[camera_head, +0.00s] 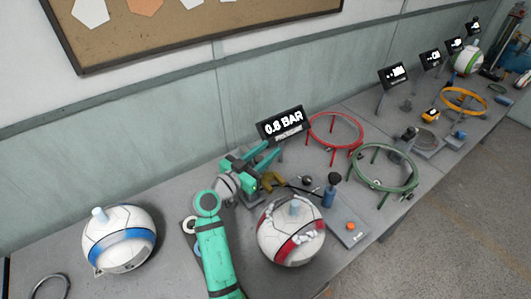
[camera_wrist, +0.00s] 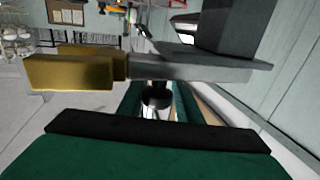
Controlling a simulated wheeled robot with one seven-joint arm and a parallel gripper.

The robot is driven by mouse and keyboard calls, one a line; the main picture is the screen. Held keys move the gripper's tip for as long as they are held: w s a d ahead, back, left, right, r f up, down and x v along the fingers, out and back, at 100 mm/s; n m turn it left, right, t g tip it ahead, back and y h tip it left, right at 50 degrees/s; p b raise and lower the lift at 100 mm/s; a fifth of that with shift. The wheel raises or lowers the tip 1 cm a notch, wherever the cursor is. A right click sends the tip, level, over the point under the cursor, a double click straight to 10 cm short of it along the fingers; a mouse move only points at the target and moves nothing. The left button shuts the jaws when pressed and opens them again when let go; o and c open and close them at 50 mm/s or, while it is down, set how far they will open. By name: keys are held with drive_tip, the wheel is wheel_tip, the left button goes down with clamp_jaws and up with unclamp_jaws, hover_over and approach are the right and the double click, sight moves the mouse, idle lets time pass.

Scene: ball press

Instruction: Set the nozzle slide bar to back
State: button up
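My gripper (camera_head: 258,160) is green and reaches over the ball press, below the 0.8 BAR display. Its two fingers (camera_wrist: 158,100) look spread apart. In the wrist view a dark round knob on a pale post (camera_wrist: 157,95) shows between them, with no clear contact. A flat grey bar (camera_wrist: 195,70) with a yellow-gold block (camera_wrist: 75,73) on its left end crosses above the knob; it looks like the nozzle slide bar. In the head view a yellow-gold part (camera_head: 272,181) lies just right of my gripper. My arm hides part of the press, so the bar's exact position is unclear.
A red-and-white ball (camera_head: 291,231) stands in front of the press, and a blue-and-white ball (camera_head: 120,239) to the left. The 0.8 BAR display (camera_head: 283,127) is behind. A blue lever post (camera_head: 329,194), red ring stand (camera_head: 336,131) and green ring stand (camera_head: 384,167) are to the right.

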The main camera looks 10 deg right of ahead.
sight(255, 161)
drive_tip(key=shift+o, duration=1.1)
drive_tip(key=shift+w+a, duration=0.15)
drive_tip(key=v, duration=1)
drive_tip(key=shift+s+a, duration=0.2)
drive_tip(key=shift+s, duration=0.2)
drive_tip(key=shift+w+a, duration=0.1)
